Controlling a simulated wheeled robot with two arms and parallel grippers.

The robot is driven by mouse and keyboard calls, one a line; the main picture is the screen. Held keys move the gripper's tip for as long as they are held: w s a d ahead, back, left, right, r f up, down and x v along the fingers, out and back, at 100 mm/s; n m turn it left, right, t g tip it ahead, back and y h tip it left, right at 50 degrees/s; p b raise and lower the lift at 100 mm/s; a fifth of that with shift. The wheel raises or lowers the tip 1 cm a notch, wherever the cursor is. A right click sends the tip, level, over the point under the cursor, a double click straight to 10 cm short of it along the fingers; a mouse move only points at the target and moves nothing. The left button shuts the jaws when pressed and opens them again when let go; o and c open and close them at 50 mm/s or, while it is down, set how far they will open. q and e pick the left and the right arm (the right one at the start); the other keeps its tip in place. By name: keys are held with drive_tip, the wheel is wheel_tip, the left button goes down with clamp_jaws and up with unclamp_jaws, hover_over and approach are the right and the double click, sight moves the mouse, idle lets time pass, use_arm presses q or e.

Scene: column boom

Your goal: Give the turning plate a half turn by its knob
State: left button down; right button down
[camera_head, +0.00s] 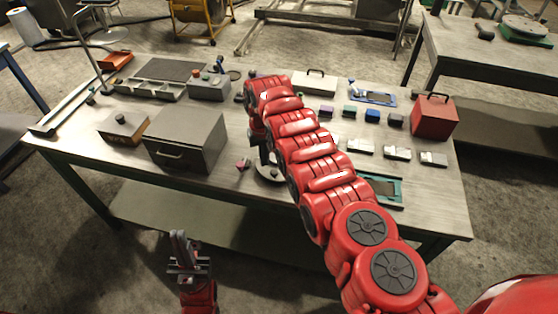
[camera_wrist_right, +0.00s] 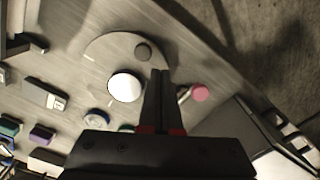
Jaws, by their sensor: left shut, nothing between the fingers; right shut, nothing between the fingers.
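The turning plate (camera_wrist_right: 103,58) is a flat grey disc on the bench, seen from above in the right wrist view. It bears a small dark grey knob (camera_wrist_right: 142,51) near its rim and a larger pale round piece (camera_wrist_right: 125,87) nearer its middle. In the head view the plate (camera_head: 266,179) shows at the bench's front edge, partly hidden by my right arm. My right gripper (camera_wrist_right: 160,74) is shut and empty, its tips over the plate's side in the wrist picture, just below the knob and apart from it. My left gripper (camera_head: 180,236) is shut and empty, in front of the bench.
A small pink-ended piece (camera_wrist_right: 200,92) lies beside the plate; a grey cabinet (camera_head: 186,139) stands to its left. Several coloured blocks, a teal-framed panel (camera_head: 384,189) and a red box (camera_head: 435,116) are to the right. My right arm crosses above the bench.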

sight(266, 175)
idle(0.4)
drive_tip(key=shift+f+b, duration=2.7)
drive_tip(key=shift+s, duration=0.1)
